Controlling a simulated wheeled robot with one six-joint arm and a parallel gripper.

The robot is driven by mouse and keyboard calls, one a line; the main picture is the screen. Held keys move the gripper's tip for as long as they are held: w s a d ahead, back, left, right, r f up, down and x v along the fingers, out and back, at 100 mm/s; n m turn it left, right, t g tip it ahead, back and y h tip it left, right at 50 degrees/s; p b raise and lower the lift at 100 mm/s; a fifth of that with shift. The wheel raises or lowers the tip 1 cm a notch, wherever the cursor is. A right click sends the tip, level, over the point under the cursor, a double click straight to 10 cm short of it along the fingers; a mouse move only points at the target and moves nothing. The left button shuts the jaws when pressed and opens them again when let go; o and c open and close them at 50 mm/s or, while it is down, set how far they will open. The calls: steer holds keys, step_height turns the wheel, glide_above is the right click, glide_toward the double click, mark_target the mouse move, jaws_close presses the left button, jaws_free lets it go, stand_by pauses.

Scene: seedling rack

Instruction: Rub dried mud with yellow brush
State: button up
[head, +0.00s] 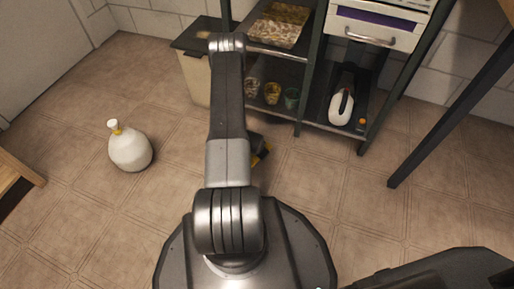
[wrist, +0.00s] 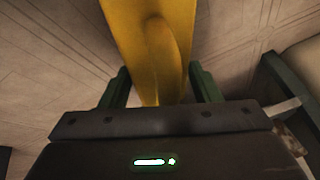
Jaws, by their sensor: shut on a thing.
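The yellow brush (wrist: 150,35) fills the upper middle of the wrist view. My gripper (wrist: 161,82) is shut on it, with a green finger on each side. Only a smooth yellow part of the brush shows; its bristles cannot be made out. In the head view a small patch of dark and yellow shows at the right of my arm, low over the floor; my arm hides the rest. I cannot make out any dried mud in either view.
A dark-framed rack (head: 309,70) stands against the back wall, with several small pots and a white bottle (head: 341,107) on its low shelf. A pale bin (head: 195,78) stands left of it. A white jug (head: 130,150) stands on the tiled floor at left. Floor between is clear.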

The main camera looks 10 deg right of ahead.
steer(key=shift+r+p, duration=0.4)
steer(key=shift+r, duration=0.85)
